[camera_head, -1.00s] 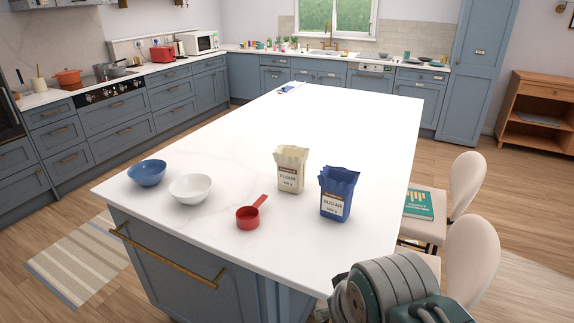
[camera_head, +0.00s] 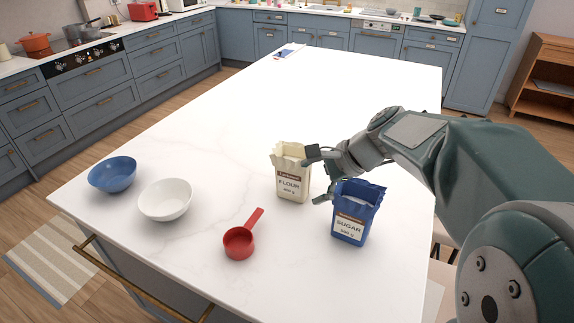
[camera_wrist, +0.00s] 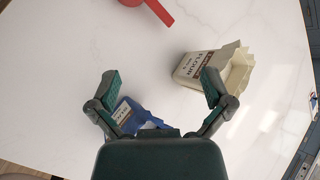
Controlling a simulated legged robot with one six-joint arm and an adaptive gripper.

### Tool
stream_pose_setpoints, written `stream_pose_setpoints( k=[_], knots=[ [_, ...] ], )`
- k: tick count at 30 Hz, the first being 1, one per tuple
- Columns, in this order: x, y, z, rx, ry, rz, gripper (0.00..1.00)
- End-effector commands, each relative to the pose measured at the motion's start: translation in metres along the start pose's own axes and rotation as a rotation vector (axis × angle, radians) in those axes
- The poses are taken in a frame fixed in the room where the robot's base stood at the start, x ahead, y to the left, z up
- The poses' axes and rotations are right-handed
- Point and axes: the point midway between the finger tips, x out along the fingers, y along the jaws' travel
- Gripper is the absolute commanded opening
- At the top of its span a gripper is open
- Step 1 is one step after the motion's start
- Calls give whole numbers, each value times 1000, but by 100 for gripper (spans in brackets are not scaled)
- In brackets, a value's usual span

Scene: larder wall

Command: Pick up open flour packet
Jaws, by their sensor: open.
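The open flour packet (camera_head: 291,180) is cream with a brown label band and stands upright on the white island top. In the wrist view the flour packet (camera_wrist: 205,68) lies to the right, beside and beyond the right finger. My gripper (camera_head: 318,177) is open and reaches in from the right, just behind the blue sugar packet and close to the flour packet's right side. In the wrist view my gripper (camera_wrist: 160,88) has its fingers spread with nothing held between them. I cannot tell whether a finger touches the flour packet.
A blue sugar packet (camera_head: 352,222) stands right of the flour, close under my gripper. A red measuring scoop (camera_head: 239,242), white bowl (camera_head: 165,199) and blue bowl (camera_head: 113,174) stand to the left. The island top (camera_head: 290,95) is mostly clear behind the packets.

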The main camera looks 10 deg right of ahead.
Motion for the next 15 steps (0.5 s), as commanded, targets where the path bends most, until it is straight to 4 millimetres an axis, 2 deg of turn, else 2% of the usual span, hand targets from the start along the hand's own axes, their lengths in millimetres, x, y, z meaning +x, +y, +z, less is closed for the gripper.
stream_pose_setpoints(
  k=[9,15],
  knots=[
    [9,-62,-73,503,-228,-158,100],
    [9,-85,-111,719,-347,-231,100]
  ],
)
